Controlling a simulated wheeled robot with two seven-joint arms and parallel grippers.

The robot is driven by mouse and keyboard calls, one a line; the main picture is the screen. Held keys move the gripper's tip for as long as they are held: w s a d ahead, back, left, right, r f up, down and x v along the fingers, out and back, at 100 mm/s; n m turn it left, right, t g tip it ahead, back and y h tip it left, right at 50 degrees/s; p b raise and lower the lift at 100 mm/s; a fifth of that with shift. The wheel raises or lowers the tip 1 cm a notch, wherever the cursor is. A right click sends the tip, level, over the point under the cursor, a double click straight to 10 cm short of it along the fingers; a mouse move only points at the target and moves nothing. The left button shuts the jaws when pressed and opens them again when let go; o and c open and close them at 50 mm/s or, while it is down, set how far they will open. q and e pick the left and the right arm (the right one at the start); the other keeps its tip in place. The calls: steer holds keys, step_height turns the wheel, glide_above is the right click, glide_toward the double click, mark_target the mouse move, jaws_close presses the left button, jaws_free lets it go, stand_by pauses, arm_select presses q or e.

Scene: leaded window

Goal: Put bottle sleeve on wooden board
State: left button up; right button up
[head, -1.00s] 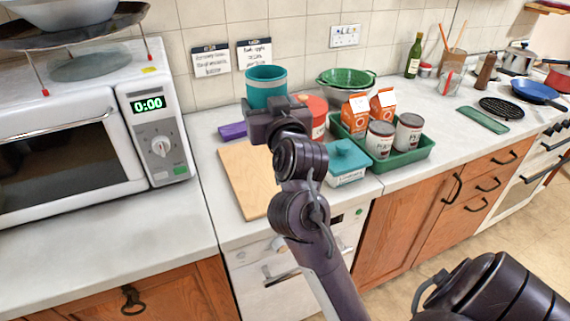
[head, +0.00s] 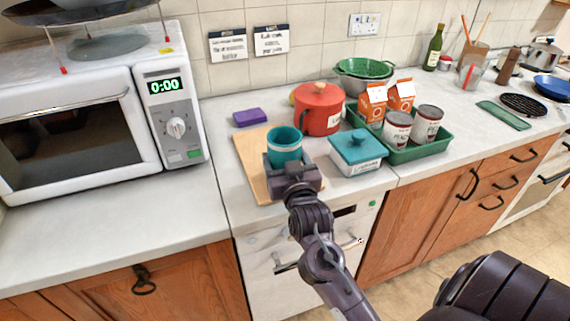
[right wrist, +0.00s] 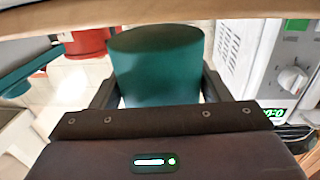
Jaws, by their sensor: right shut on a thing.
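The teal bottle sleeve (head: 285,143) is an open-topped cup shape, held upright over the wooden board (head: 247,160). My right gripper (head: 290,165) is shut on it, with a finger on each side. The sleeve fills the middle of the right wrist view (right wrist: 157,70), which is upside down. A wooden edge, likely the board (right wrist: 130,14), runs along the top of that view. I cannot tell whether the sleeve's base touches the board, since my gripper hides it in the head view. My left gripper is not in view.
A red canister (head: 318,112) stands behind and right of the board. A teal lidded dish (head: 357,152) is to the right, beside a green tray (head: 410,153) with cartons and cans. A purple block (head: 250,117) lies behind. A microwave (head: 95,120) stands left. The board's left part is bare.

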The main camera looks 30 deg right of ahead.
steer(key=shift+f, duration=0.85)
steer(key=shift+f, duration=0.15)
steer(key=o, duration=1.1)
steer(key=shift+c, duration=0.2)
steer(key=b+v, duration=0.2)
steer(key=v, duration=1)
steer(key=shift+r, duration=0.25)
steer(key=shift+s+f, duration=0.1)
